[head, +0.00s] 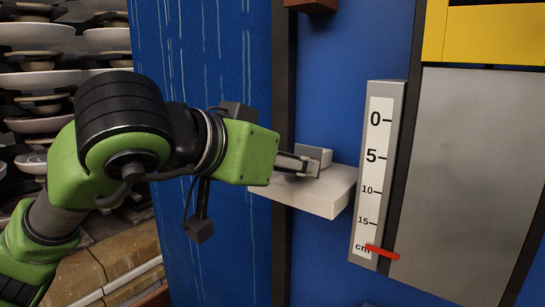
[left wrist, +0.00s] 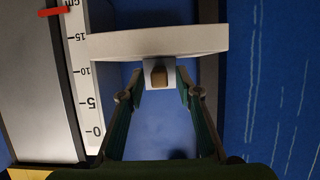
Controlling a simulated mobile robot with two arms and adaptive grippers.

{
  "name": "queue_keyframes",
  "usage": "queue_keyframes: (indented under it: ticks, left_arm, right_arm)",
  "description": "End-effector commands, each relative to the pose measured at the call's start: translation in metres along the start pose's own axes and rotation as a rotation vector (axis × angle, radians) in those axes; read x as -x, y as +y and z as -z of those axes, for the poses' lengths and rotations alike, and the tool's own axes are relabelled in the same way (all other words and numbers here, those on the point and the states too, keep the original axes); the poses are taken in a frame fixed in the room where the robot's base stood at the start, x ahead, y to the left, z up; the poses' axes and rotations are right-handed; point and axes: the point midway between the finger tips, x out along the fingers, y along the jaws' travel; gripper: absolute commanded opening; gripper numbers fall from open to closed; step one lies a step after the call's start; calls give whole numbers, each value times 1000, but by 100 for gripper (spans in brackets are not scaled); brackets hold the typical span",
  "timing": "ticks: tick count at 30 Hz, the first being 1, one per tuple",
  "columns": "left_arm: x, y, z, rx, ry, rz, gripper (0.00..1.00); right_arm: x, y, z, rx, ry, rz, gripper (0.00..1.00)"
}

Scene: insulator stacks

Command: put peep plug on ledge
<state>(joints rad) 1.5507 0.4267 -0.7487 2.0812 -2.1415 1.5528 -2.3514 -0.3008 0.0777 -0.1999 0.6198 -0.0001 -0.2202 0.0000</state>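The peep plug, a small pale grey block (head: 316,153), is at the white ledge (head: 318,194) on the blue wall. My left gripper (head: 304,164) reaches in from the left, with one finger in front of the plug in the head view. In the left wrist view, which is upside down, the plug (left wrist: 159,76) shows a brown centre between the fingertips (left wrist: 160,80) and meets the edge of the ledge (left wrist: 160,42). Whether the fingers press on the plug, and whether it rests fully on the ledge, I cannot tell. My right gripper is out of view.
A centimetre scale (head: 373,170) with a red marker (head: 382,252) stands just right of the ledge. A grey panel (head: 470,180) and a yellow part (head: 490,35) are farther right. Stacked insulator discs (head: 40,80) fill the left background.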

Motion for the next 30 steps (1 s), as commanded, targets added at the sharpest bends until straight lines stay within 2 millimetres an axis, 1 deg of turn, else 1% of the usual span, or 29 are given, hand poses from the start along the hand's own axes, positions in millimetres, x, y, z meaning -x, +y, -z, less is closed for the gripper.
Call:
queue_keyframes:
  ticks: [2,5,9,15,18,21,30]
  left_arm:
    - [10,0,0,-1,4,1,32]
    - [29,-1,-1,-4,7,3,32]
    - [61,-1,-1,-3,8,4,32]
    - [100,-1,0,-1,5,3,32]
    - [111,0,0,-1,3,1,32]
    - [118,0,0,0,2,1,32]
    - [121,0,1,0,0,0,32]
  right_arm:
    - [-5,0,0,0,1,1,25]
    - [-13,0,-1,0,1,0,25]
    - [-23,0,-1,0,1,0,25]
    - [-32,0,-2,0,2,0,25]
    - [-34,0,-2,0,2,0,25]
    - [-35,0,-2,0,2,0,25]
    - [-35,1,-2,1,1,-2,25]
